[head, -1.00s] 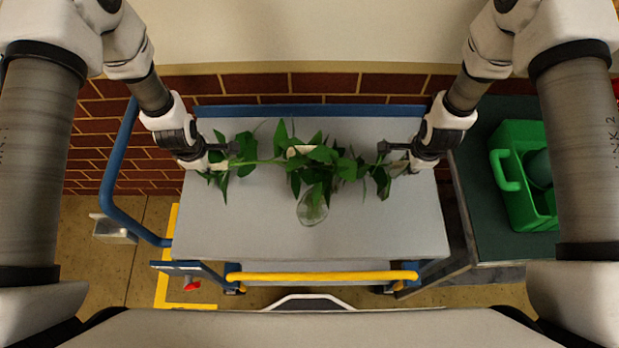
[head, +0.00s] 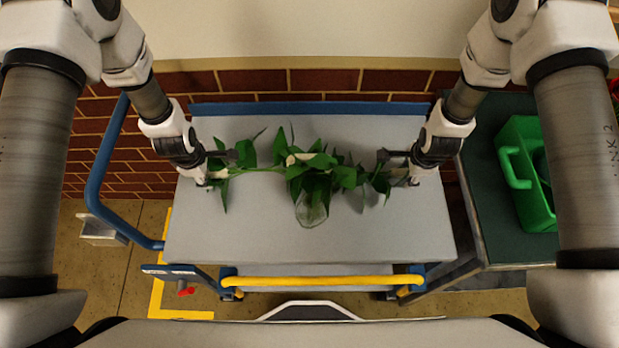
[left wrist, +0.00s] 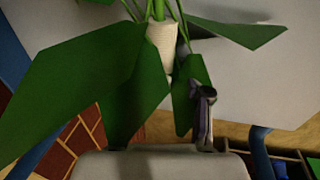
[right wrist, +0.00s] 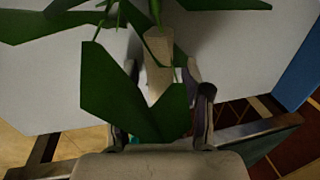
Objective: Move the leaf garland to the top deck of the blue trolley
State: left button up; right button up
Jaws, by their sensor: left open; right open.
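The leaf garland (head: 345,177), green leaves on a thin stem, stretches across the grey top deck (head: 230,235) of the blue trolley. It appears to lie on the deck, though contact is hard to see. My left gripper (head: 222,165) is open at its left end; my right gripper (head: 396,165) is open at its right end. A pale end sleeve (left wrist: 161,42) shows ahead of the jaws in the left wrist view, and another pale sleeve (right wrist: 158,50) in the right wrist view. Leaves partly hide the fingers in both wrist views.
A clear, glass-like item (head: 312,208) shows at the garland's middle, partly under leaves. The trolley has a yellow front bar (head: 320,282) and a blue side handle (head: 95,185). A green caddy (head: 525,185) stands on a dark table at right. The front of the deck is bare.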

pick_arm(q)
notch_tip(320, 180, up, 11)
jog(key=s, duration=0.2)
jog(key=shift+r, duration=0.2)
pick_arm(e)
notch_tip(320, 180, up, 12)
jog(key=s, duration=0.2)
jog(key=shift+s, duration=0.25)
pick_arm(q)
jog(key=shift+s, duration=0.15)
pick_arm(e)
jog(key=shift+f, duration=0.15)
